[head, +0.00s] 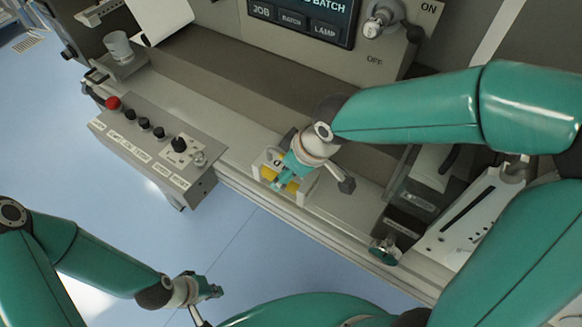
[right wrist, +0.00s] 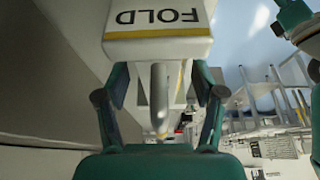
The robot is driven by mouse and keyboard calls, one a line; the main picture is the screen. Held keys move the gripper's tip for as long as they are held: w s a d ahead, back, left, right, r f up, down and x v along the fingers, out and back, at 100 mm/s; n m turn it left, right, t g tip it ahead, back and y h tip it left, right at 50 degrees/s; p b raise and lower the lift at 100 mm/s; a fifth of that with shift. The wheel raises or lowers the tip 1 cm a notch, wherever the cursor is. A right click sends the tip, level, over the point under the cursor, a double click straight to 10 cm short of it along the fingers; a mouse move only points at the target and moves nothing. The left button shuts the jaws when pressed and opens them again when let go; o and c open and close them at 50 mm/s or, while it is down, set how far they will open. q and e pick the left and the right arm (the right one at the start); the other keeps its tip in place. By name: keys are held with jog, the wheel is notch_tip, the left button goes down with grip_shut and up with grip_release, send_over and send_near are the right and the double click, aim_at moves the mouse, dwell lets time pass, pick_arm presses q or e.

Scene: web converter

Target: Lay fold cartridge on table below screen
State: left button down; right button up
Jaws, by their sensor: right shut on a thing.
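The fold cartridge (head: 267,172) is a white block with yellow parts, at the front edge of the table (head: 232,140) below the screen (head: 305,15). My right gripper (head: 283,178) comes from above and is shut on it, covering its middle. In the right wrist view the cartridge (right wrist: 158,30) shows its FOLD label upside down, with a grey rod below it between the two fingers (right wrist: 158,95). Whether its underside touches the table is hidden. My left gripper (head: 212,291) is apart, low over the blue floor; its jaws are too small to judge.
A control box (head: 155,150) with a red button and black knobs stands left of the cartridge. A clear cup (head: 118,46) is at the back left. Grey and white machine parts (head: 410,210) stand to the right. The table between box and cartridge is clear.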

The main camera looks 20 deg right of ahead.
jog(key=o, duration=1.6)
jog(key=shift+c, duration=0.2)
jog(key=shift+s+d+r, duration=0.1)
jog(key=shift+r, duration=0.45)
jog(key=v, duration=1)
jog(key=shift+s+p, duration=0.1)
jog(key=shift+p, duration=0.25)
jog(key=shift+s+d+r, duration=0.1)
jog(key=shift+s+r, duration=0.1)
jog(key=shift+r, duration=0.25)
